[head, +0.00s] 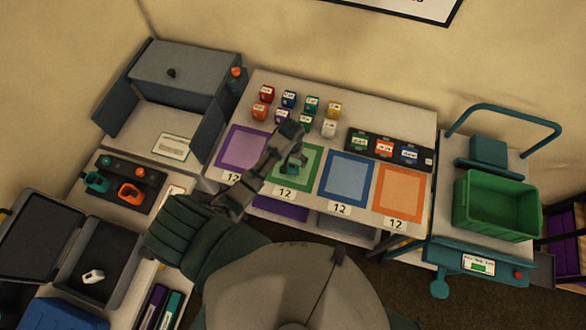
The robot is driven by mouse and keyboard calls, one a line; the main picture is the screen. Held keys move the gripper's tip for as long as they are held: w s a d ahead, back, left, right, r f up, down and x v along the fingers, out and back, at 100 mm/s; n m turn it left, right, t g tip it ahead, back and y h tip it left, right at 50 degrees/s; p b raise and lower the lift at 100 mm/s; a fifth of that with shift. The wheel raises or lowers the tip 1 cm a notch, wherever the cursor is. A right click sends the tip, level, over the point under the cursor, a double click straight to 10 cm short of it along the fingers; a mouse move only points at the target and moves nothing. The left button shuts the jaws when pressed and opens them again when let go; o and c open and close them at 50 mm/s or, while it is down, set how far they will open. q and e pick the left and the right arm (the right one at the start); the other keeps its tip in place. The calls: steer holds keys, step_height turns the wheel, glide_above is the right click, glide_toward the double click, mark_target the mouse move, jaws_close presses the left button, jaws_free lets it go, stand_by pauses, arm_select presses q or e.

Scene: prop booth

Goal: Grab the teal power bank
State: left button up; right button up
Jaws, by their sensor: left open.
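My left gripper (297,153) is open above the green-bordered mat (309,174) on the long table. My right gripper is out of view.
Several small labelled blocks (311,104) stand behind the mats. A black tray (430,160) with coloured labelled items lies at the right. A green crate (497,224) sits on a cart. An open case (122,247) stands at left. The blue mat (347,177) looks clear.

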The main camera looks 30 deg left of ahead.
mark_target(292, 166)
arm_select(q)
step_height(292, 166, down, 5)
steer(key=shift+s+d+r+p, duration=0.15)
steer(key=shift+p, duration=0.2)
steer(key=shift+f, duration=0.2)
steer(key=c, duration=1.4)
steer(key=shift+o, duration=0.2)
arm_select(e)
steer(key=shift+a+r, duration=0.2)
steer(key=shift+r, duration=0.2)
